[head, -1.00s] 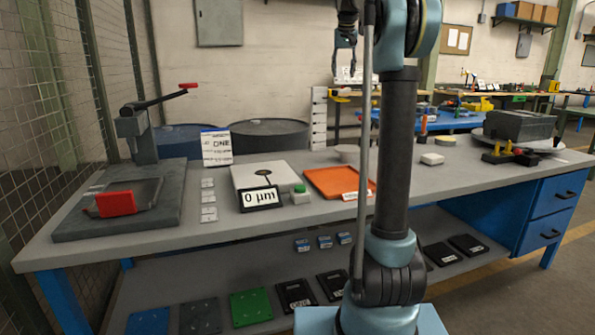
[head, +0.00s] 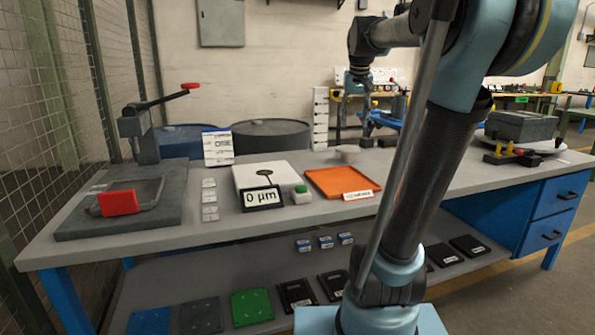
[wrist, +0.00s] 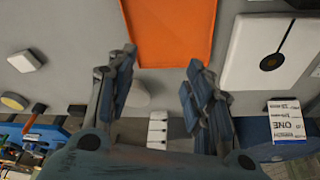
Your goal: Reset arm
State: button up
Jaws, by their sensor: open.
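My gripper (wrist: 160,88) is open and empty in the wrist view, its two fingers well apart. It hangs above the back edge of the workbench, near the orange tray (wrist: 172,30). In the head view my gripper (head: 371,125) shows small, pointing down behind the tray (head: 325,190). My arm rises at the right of centre and bends over to the left, hiding part of the bench.
The grey bench (head: 235,225) holds a lever press (head: 145,145) at left, a white plate (head: 262,175), a "0 µm" display (head: 262,198) and a green button (head: 301,191). Several plates and boxes lie on the lower shelf.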

jog(key=s+f+g, duration=0.1)
jog(key=s+f, duration=2.6)
jog(key=f, duration=0.4)
jog(key=shift+n, duration=0.3)
jog(key=shift+w+f, duration=0.15)
jog(key=shift+w, duration=0.2)
